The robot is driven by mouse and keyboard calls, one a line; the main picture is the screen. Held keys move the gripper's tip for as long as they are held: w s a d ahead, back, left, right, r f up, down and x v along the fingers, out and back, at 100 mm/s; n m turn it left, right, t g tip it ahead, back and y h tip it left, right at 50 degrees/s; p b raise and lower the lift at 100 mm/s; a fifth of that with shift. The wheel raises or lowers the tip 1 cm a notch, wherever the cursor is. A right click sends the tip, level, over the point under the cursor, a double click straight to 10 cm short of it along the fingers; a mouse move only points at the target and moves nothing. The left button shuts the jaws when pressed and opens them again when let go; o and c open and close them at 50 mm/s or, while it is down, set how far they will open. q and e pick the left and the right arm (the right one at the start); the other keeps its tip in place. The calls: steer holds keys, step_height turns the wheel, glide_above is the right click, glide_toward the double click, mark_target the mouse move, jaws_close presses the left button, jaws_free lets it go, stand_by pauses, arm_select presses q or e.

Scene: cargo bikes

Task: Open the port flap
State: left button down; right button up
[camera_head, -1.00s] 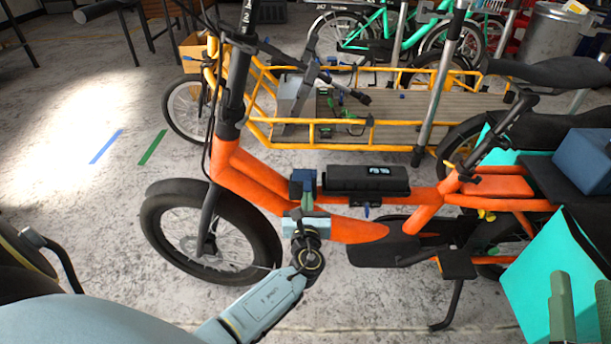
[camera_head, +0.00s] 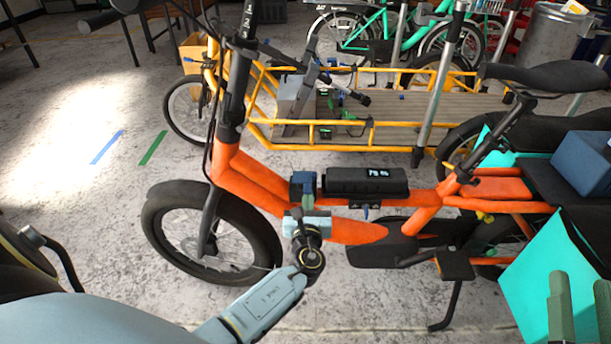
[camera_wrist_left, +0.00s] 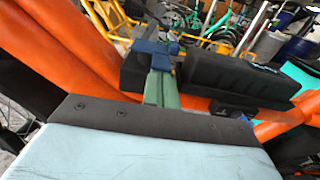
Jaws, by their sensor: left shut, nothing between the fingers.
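The orange cargo bike (camera_head: 265,190) stands across the middle of the head view. A black battery box (camera_head: 366,182) with a small lit display sits on its frame. A dark blue block (camera_head: 302,183) is at the battery's left end; it also shows in the left wrist view (camera_wrist_left: 155,47). I cannot tell a separate port flap apart from it. My left gripper (camera_head: 308,200) is shut and empty, its green fingers pointing up at the blue block; whether they touch it is unclear. My right gripper (camera_head: 580,300) is open at the lower right, away from the battery.
A small blue tab (camera_head: 366,212) hangs under the battery. A turquoise pannier (camera_head: 548,265) is close to my right gripper. A yellow-framed cargo bike (camera_head: 390,135) stands behind.

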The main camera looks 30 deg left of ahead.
arm_select(q)
steer(key=shift+w+d+r+p, duration=0.15)
steer(key=shift+r+p, duration=1.15)
steer(key=shift+r, duration=0.15)
steer(key=s+a+p+v, duration=0.1)
steer(key=p+v, duration=0.2)
steer(key=v, duration=0.5)
steer(key=shift+a+r, duration=0.3)
steer(key=shift+r, duration=0.05)
stand_by(0.9)
stand_by(0.3)
